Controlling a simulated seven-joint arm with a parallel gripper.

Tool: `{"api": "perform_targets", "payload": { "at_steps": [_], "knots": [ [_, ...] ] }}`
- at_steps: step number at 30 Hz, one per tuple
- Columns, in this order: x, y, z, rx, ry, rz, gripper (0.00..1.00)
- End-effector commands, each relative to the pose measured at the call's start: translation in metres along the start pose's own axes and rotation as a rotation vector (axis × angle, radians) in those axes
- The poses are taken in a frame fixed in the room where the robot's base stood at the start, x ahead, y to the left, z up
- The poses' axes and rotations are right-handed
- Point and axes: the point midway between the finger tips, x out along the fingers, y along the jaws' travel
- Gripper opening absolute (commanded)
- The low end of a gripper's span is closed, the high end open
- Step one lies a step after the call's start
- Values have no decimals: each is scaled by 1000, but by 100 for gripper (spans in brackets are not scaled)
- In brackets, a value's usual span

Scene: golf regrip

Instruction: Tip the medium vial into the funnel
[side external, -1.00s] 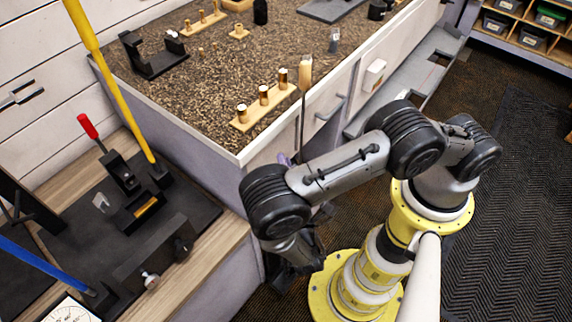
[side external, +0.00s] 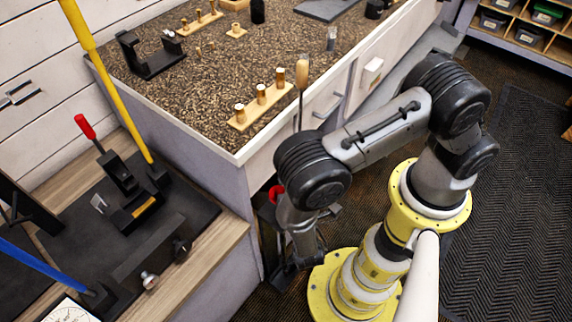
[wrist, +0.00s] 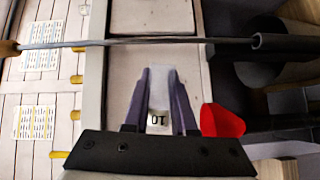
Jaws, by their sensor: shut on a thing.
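My gripper (wrist: 164,82) is shut on a small pale vial (wrist: 161,92) with a label reading "10", held between its two dark purple fingers. Whether anything is inside the vial cannot be made out. A red piece (wrist: 222,121), possibly the funnel, shows just right of the fingers in the wrist view. A red shape (side external: 276,193) also shows beside my arm in the side view, mostly hidden. In the side view my gripper (side external: 284,278) is low beside the bench, pointing down, and the vial cannot be made out there.
A dark round container (wrist: 255,68) lies right in that view. A wooden block with brass cylinders (side external: 262,97) sits on the speckled benchtop (side external: 200,110).

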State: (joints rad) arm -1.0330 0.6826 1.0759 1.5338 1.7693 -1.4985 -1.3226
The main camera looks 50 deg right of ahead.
Motion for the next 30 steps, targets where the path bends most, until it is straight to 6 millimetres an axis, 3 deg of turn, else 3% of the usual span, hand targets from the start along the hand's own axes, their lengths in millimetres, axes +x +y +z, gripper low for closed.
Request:
{"api": "perform_targets", "payload": {
  "at_steps": [4,21,30],
  "knots": [
    [1,-8,2,210,-1,-89,0],
    [-4,23,-10,904,-1,-380,0],
    [-3,27,12,1002,0,-420,0]
  ]
}}
